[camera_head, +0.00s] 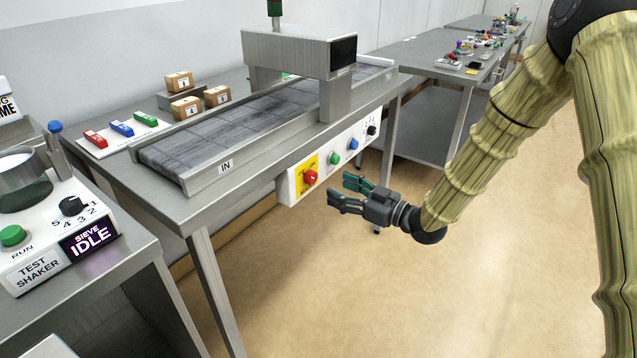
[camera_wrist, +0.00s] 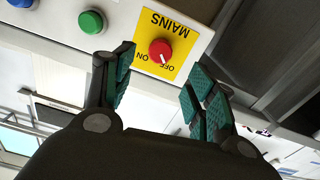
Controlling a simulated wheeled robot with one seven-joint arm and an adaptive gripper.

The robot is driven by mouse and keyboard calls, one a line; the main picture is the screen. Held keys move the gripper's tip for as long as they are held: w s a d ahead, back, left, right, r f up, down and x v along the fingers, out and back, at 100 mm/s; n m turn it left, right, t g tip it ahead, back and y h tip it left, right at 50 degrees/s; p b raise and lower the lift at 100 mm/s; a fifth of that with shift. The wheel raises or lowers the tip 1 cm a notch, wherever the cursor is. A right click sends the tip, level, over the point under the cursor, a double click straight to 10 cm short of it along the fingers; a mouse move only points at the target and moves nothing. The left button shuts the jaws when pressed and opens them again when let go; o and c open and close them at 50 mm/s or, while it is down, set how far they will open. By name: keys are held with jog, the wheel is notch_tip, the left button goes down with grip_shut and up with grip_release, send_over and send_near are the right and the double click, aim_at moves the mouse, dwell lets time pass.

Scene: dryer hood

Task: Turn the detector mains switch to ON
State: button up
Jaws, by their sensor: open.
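The detector mains switch is a red round knob (camera_head: 310,177) on a yellow plate at the near end of the white control panel (camera_head: 290,187) on the conveyor's front side. In the wrist view the red knob (camera_wrist: 160,51) shows upside down on the yellow MAINS plate (camera_wrist: 166,28), with OFF and ON printed beside it. The white mark on the knob points toward the OFF side. My gripper (camera_head: 350,190) is open and empty, in front of the panel and just right of the knob. In the wrist view my gripper's green-padded fingers (camera_wrist: 160,90) stand either side of the knob, apart from it.
A green button (camera_head: 334,159), a blue button (camera_head: 353,145) and a black knob (camera_head: 372,130) sit farther along the panel. The conveyor (camera_head: 240,120) carries a detector arch (camera_head: 300,55). A sieve shaker (camera_head: 60,230) stands left. The floor before the panel is clear.

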aim_at(314, 178)
jog(key=x, duration=0.8)
jog(key=c, duration=1)
